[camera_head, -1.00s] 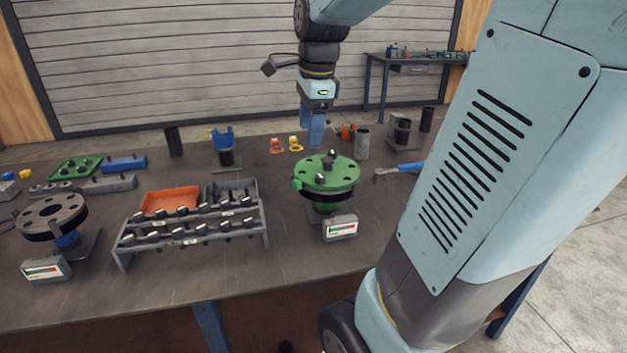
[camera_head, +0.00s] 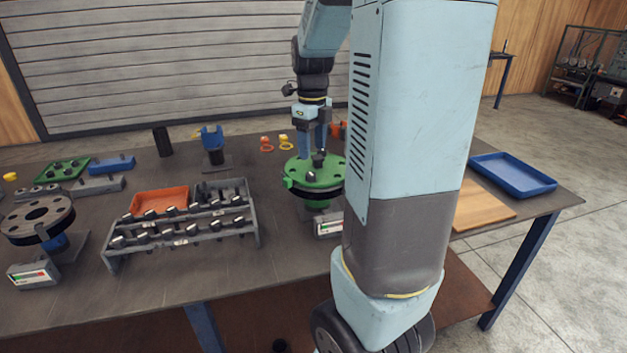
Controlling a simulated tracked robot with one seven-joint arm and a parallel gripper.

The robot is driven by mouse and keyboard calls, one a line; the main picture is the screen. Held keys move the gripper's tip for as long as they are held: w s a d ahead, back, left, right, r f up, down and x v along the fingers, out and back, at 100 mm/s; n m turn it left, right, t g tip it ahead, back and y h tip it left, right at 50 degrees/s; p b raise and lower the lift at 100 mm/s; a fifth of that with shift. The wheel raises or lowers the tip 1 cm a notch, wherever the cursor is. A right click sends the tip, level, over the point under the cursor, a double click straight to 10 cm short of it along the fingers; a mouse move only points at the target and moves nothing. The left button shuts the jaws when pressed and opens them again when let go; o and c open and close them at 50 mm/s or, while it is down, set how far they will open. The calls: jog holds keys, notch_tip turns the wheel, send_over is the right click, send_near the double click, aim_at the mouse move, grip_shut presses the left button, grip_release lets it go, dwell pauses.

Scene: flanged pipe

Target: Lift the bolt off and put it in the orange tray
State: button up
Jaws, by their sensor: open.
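The green flange (camera_head: 312,182) stands on the bench, partly hidden behind my arm. Two dark bolts show on its top: one near the front (camera_head: 311,175) and one farther back (camera_head: 319,158). My gripper (camera_head: 313,150) is open, pointing down over the flange, with its blue fingers at the rear bolt. I cannot tell whether the fingers touch that bolt. The orange tray (camera_head: 160,199) lies to the left, behind the bolt rack, and its inside looks empty where I can see it.
A stepped grey rack (camera_head: 181,230) with several bolts stands in front of the orange tray. A grey flange (camera_head: 38,218) is at far left. A blue tray (camera_head: 513,175) and wooden board (camera_head: 480,207) lie at right. A small gauge box (camera_head: 328,224) sits before the green flange.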

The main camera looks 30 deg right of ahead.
aim_at(313, 174)
jog(key=shift+f, duration=3.85)
grip_shut()
